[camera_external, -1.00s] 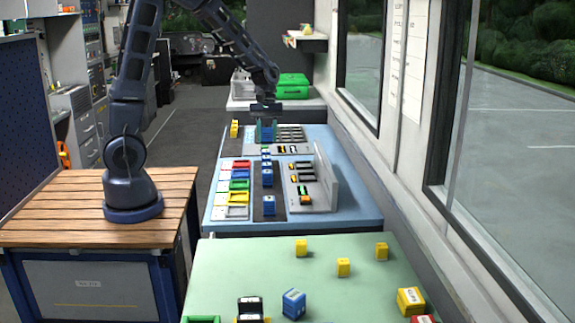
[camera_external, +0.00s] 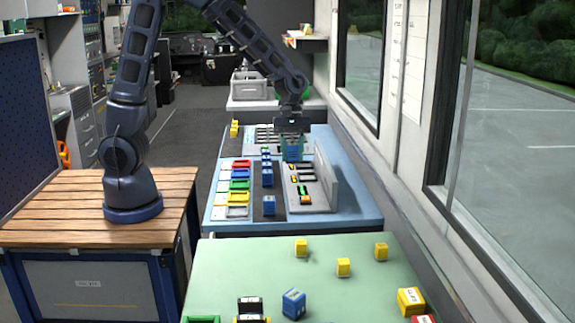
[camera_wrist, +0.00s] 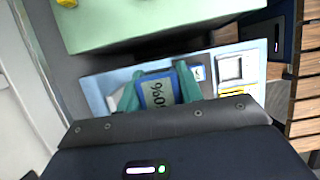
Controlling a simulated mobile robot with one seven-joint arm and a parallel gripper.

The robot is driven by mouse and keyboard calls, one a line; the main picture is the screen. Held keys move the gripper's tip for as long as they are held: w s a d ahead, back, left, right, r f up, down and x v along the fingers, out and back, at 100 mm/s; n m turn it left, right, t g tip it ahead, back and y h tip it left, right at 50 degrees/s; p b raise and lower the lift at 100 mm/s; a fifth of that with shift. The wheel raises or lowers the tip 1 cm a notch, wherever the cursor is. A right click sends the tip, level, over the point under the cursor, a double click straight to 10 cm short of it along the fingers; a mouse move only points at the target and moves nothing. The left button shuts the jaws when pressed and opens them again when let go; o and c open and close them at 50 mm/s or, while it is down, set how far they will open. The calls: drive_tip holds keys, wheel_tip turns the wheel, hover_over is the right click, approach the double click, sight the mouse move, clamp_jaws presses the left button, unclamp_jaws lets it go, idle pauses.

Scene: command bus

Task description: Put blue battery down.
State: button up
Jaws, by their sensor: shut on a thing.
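The blue battery, a blue block with a pale label, sits between the green fingers of my gripper (camera_wrist: 158,92) in the wrist view. Its label (camera_wrist: 158,93) has dark characters facing the camera. In the external view my gripper (camera_external: 292,155) is shut on the blue battery (camera_external: 293,149), over the right part of the blue worktop (camera_external: 345,220), near the upright grey panel. The gap beneath the battery is hard to judge. Several other blue blocks (camera_external: 267,178) stand in a row on a dark strip left of it.
Coloured trays (camera_external: 238,185) line the worktop's left side. A slotted rack (camera_external: 306,182) and an upright grey panel (camera_external: 326,176) stand at right. The nearer green table (camera_external: 245,265) bears yellow blocks (camera_external: 343,267) and another blue block (camera_external: 293,303). The window wall bounds the right.

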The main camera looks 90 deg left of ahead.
drive_tip(key=d, duration=1.4)
hover_over(290, 283)
drive_tip(key=a, duration=0.2)
drive_tip(key=f, duration=2)
drive_tip(key=shift+d, duration=0.25)
drive_tip(key=shift+f, duration=0.1)
drive_tip(key=o, duration=1.1)
